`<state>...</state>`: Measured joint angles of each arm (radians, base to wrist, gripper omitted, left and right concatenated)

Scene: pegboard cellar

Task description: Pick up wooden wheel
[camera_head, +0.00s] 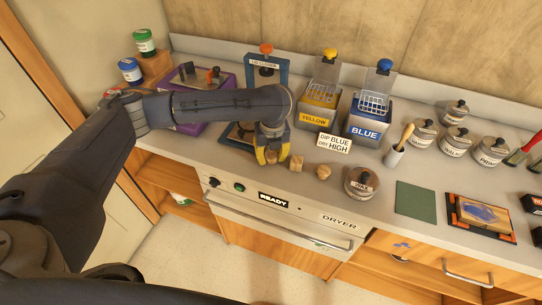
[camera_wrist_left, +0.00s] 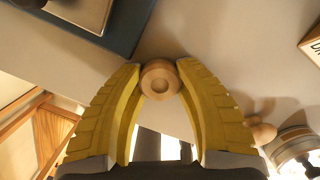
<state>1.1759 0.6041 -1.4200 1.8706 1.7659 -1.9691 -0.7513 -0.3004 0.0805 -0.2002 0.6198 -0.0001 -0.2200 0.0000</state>
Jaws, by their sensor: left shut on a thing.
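The wooden wheel (camera_wrist_left: 160,78), a small pale ring-like disc with a round centre, sits between the yellow fingertips in the left wrist view. My left gripper (camera_head: 271,157) reaches down over the counter beside the blue-framed stand. Its yellow fingers, also in the wrist view (camera_wrist_left: 159,80), are shut on the wheel, one on each side. In the head view the fingers mostly hide the wheel. I cannot tell whether it still touches the counter. My right gripper is not in view.
Small wooden pieces (camera_head: 297,161) and (camera_head: 323,171) lie just right of the gripper on the counter. Further right is a lidded jar (camera_head: 361,184). Behind stand the yellow bin (camera_head: 316,118), blue bin (camera_head: 366,132) and a sign (camera_head: 334,143). The dryer front (camera_head: 285,210) drops off below.

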